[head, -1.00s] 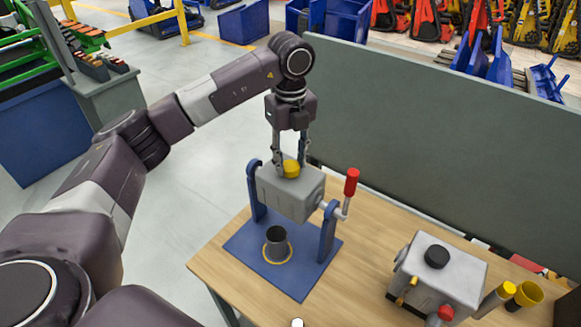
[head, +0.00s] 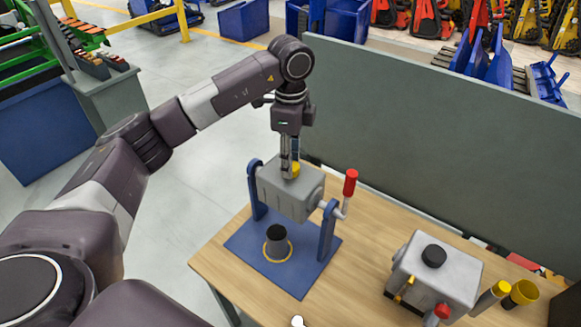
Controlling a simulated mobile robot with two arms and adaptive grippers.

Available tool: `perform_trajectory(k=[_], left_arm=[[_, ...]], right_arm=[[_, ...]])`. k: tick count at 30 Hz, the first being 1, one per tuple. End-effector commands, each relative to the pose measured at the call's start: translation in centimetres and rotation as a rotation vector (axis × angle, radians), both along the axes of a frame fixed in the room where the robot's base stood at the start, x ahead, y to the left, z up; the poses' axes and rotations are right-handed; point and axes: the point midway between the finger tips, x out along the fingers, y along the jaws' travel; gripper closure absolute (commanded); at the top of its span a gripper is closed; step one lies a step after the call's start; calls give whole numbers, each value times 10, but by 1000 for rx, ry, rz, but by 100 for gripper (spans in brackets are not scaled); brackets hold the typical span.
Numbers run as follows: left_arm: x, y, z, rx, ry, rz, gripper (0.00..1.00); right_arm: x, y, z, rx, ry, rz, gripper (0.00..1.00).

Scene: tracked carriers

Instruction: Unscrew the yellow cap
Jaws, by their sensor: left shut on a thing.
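The yellow cap (head: 296,169) sits on top of a grey box-shaped tank (head: 290,190). The tank hangs between two blue uprights on a blue base plate (head: 300,279). My left gripper (head: 290,171) points straight down over the tank and is shut on the yellow cap, partly hiding it. The cap appears still on the tank's top. My right gripper is not in view.
A crank with a red handle (head: 350,183) sticks up at the tank's right. A dark cup (head: 277,243) stands on the base plate below. A second grey box (head: 436,274) with a black cap and yellow cylinders (head: 521,293) stand at right. A grey panel (head: 430,140) borders the wooden table's back.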

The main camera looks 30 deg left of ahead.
Motion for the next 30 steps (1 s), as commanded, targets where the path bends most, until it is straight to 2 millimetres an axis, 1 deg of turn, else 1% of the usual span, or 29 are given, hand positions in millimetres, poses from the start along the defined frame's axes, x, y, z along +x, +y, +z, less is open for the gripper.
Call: perform_trajectory(k=[1,8,11,17,18,19,20,21,30], left_arm=[[-1,-1,0,0,5,63,87],[-1,-1,0,-1,6,397,87],[-1,-1,-1,0,4,416,87],[-1,-1,2,1,5,515,87],[-1,-1,2,1,5,538,89],[-1,-1,3,1,5,555,89],[-1,-1,3,1,5,569,93],[-1,0,3,1,4,585,93],[0,0,3,0,1,610,94]], right_arm=[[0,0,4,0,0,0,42],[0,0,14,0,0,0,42],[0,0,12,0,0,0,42],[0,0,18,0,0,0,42],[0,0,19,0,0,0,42],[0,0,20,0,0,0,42],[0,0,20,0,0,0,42],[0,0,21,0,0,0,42],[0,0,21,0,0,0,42]])
